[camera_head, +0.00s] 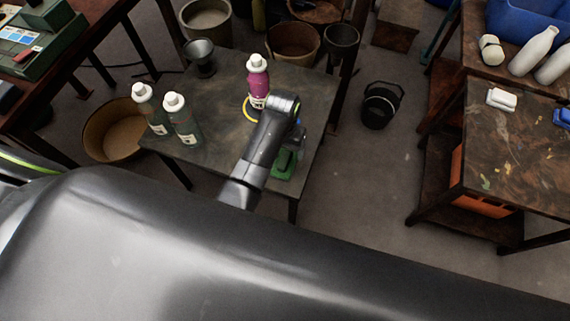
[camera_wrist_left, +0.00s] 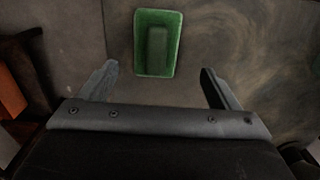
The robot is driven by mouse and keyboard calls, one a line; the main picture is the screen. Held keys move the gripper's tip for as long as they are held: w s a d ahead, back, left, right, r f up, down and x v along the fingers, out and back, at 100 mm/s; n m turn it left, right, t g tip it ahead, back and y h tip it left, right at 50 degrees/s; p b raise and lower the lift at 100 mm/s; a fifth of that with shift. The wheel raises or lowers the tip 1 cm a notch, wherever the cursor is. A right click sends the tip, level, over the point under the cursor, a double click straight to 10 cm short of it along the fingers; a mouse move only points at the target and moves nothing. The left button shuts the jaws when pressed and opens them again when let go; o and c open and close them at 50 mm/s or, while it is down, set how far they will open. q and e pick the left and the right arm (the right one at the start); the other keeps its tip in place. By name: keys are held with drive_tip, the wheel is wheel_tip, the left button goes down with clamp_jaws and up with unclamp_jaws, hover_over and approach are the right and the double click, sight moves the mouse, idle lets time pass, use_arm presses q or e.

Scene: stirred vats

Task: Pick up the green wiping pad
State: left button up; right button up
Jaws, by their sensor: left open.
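The green wiping pad (camera_head: 285,165) lies on the small dark table (camera_head: 222,142), near its front right edge, partly hidden by my left arm in the head view. In the left wrist view the green wiping pad (camera_wrist_left: 158,44) is a green rectangle with a raised darker block in its middle. My left gripper (camera_wrist_left: 160,82) is open and empty, its two fingers spread apart. The pad lies ahead of the fingertips, roughly centred between them and not touched. In the head view the fingers of the left gripper are mostly hidden behind the wrist. My right gripper is not in view.
A pink bottle (camera_head: 258,82) with a white cap stands behind the gripper, by a yellow ring. Two dark green bottles (camera_head: 182,119) and a grey cup (camera_head: 200,56) stand on the left of the table. A black bucket (camera_head: 381,105) is on the floor to the right.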

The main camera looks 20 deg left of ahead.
sight(285, 159)
use_arm(q)
drive_tip(key=shift+f, duration=0.75)
drive_tip(key=f, duration=0.1)
drive_tip(key=f+b, duration=0.1)
drive_tip(key=f, duration=0.1)
drive_tip(key=shift+s+d+f, duration=0.15)
drive_tip(key=shift+s+d, duration=0.1)
drive_tip(key=shift+d, duration=0.1)
drive_tip(key=shift+f+b, duration=0.5)
drive_tip(key=shift+f, duration=0.4)
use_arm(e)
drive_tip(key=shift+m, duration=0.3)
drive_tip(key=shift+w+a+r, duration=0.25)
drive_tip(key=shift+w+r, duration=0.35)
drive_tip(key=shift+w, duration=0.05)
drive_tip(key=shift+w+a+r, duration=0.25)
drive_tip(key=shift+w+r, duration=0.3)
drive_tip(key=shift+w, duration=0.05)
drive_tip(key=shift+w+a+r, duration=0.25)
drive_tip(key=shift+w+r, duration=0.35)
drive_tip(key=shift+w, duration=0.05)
use_arm(q)
drive_tip(key=c, duration=1.2)
drive_tip(key=shift+o, duration=0.2)
drive_tip(key=shift+r, duration=0.15)
